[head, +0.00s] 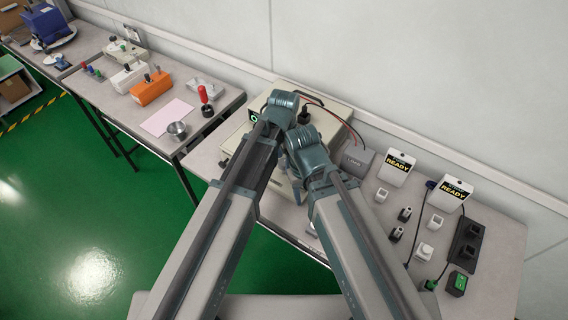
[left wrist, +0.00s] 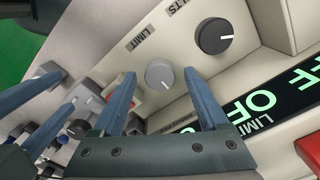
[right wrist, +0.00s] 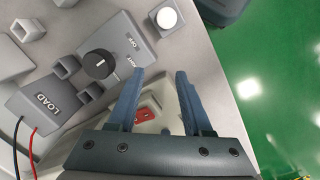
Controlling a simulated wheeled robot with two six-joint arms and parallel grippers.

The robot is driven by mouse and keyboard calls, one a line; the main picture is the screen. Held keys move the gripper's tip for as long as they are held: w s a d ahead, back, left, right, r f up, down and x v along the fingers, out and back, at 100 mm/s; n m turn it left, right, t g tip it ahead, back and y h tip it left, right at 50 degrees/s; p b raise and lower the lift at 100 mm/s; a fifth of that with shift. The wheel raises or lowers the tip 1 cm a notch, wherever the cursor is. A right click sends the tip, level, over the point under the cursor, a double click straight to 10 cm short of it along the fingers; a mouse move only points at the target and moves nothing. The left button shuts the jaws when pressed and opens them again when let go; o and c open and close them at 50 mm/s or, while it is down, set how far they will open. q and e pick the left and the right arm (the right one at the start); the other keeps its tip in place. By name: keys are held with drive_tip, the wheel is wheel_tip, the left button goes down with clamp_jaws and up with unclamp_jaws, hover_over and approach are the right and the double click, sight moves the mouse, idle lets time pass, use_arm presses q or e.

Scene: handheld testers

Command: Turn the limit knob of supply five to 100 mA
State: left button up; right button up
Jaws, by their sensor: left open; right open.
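The supply (head: 322,96) is a cream box at the back of the right table, partly hidden by my arms in the head view. In the left wrist view its front shows a grey limit knob (left wrist: 158,76) with a white pointer line, under the word LIMIT. A darker volts knob (left wrist: 215,37) sits beside it. A lit display (left wrist: 262,103) reads OFF near LIMIT. My left gripper (left wrist: 161,72) is open, its fingers on either side of the limit knob; contact cannot be told. My right gripper (right wrist: 160,72) is open and empty.
In the right wrist view, a grey box with a black knob (right wrist: 98,64), a LOAD box (right wrist: 45,102) and a red switch (right wrist: 146,117) are near the right gripper. My two arms are close together.

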use_arm(q)
clamp_jaws()
idle(0.4)
drive_tip(key=n, duration=1.7)
drive_tip(key=shift+n, duration=0.4)
drive_tip(key=n, duration=0.5)
drive_tip(key=shift+a+n, duration=0.1)
drive_tip(key=shift+n, duration=0.5)
